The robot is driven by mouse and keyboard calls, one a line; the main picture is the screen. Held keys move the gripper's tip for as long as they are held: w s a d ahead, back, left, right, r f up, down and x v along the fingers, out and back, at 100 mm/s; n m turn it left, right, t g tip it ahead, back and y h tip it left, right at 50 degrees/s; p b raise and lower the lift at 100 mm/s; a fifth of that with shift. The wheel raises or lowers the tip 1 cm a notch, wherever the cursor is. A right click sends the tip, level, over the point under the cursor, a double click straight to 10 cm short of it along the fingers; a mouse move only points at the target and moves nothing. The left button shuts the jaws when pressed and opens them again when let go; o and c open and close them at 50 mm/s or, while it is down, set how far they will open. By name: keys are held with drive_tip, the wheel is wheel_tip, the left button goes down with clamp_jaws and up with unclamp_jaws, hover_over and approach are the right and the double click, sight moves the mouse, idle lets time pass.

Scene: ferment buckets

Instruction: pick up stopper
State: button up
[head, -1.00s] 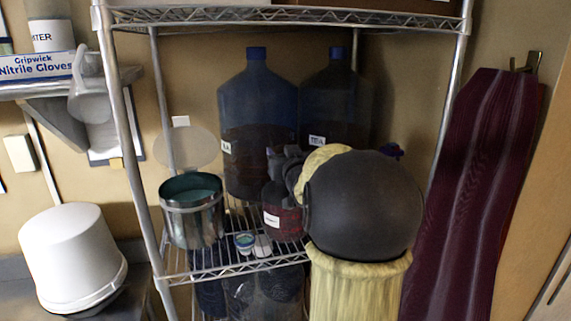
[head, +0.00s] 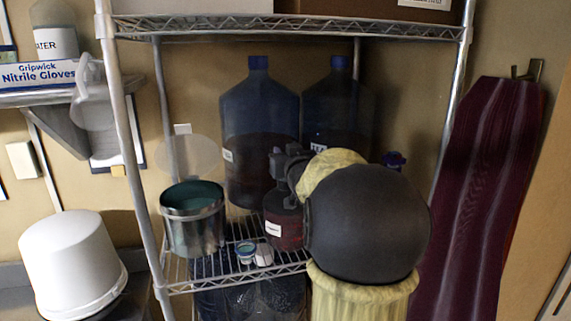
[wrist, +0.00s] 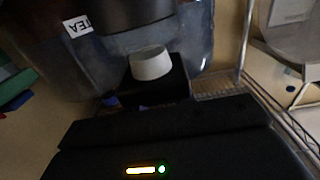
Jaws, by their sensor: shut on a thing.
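The stopper (wrist: 151,63) is a pale grey-white tapered plug. In the wrist view it sits between the black fingertips of my gripper (wrist: 152,88), which is shut on it. In the head view my gripper (head: 279,160) is above the neck area of a small jug with red liquid (head: 284,230) and a white label. The stopper cannot be made out there. Whether it touches the jug's mouth cannot be told.
Two large blue-capped carboys (head: 260,120) (head: 338,110) stand behind. A steel pot (head: 194,225) is left of the jug on the wire shelf (head: 230,283). A small jar (head: 245,252) is in front. A shelf post (head: 128,150) stands left, and a white bucket (head: 70,262) beyond it.

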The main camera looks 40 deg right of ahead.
wheel_tip(320, 180, up, 8)
drive_tip(key=shift+f+p, duration=0.15)
drive_tip(key=shift+p, duration=0.3)
idle(1.4)
